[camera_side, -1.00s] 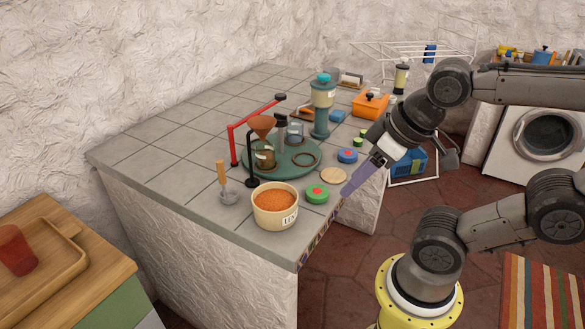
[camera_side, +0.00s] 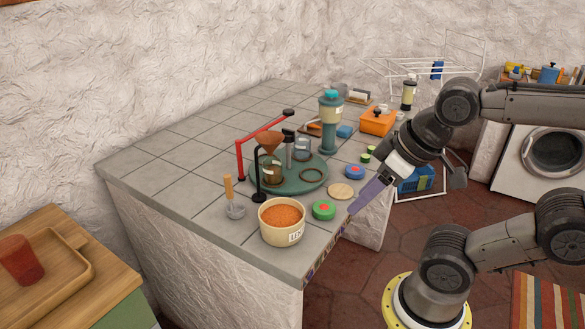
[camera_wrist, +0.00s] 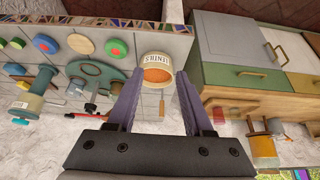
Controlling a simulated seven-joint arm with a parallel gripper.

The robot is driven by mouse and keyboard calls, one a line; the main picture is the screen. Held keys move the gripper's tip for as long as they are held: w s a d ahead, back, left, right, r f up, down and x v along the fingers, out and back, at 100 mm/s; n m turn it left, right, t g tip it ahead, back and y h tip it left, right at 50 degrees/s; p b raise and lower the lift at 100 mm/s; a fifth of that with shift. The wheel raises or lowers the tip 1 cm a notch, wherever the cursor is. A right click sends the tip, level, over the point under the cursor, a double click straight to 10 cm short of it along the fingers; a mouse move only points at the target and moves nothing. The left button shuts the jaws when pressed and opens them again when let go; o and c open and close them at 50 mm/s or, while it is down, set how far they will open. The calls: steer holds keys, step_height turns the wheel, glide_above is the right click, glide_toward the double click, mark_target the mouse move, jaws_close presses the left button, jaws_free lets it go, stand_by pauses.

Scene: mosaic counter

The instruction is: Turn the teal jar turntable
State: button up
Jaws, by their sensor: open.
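The teal turntable (camera_side: 297,184) lies flat on the tiled counter. It carries a glass jar (camera_side: 272,173) with brown contents, a second glass jar (camera_side: 302,150) and an empty dark ring (camera_side: 312,176). A grey post (camera_side: 289,152) stands near its middle. In the wrist view the turntable (camera_wrist: 103,72) shows left of the fingers, partly hidden by the stand parts. My gripper (camera_side: 355,208) has purple fingers and is at the counter's front edge, right of the turntable and apart from it. In the wrist view my gripper (camera_wrist: 160,60) is open and empty, with the fingertips near the lentil tub.
A brown funnel (camera_side: 269,141) hangs on a black stand beside a red arm (camera_side: 239,160). The lentil tub (camera_side: 281,216), green tin (camera_side: 324,210), wooden disc (camera_side: 341,191) and blue tin (camera_side: 355,172) line the front. A teal dispenser (camera_side: 330,125) stands behind.

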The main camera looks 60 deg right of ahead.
steer(key=shift+o, duration=0.9)
steer(key=w+d+r+n+g, duration=0.1)
steer(key=w+r, duration=0.1)
steer(key=r, duration=0.4)
steer(key=w+r+n, duration=0.1)
steer(key=w+r, duration=0.2)
steer(key=r, duration=0.4)
steer(key=w+d+r+g, duration=0.2)
steer(key=w+d+r, duration=0.2)
steer(key=w+r, duration=0.4)
steer(key=m+g, duration=0.2)
steer(key=g, duration=0.1)
glide_above(288, 130)
step_height(288, 130, down, 12)
steer(key=r, duration=0.1)
step_height(288, 130, down, 14)
steer(key=shift+d+f, duration=0.1)
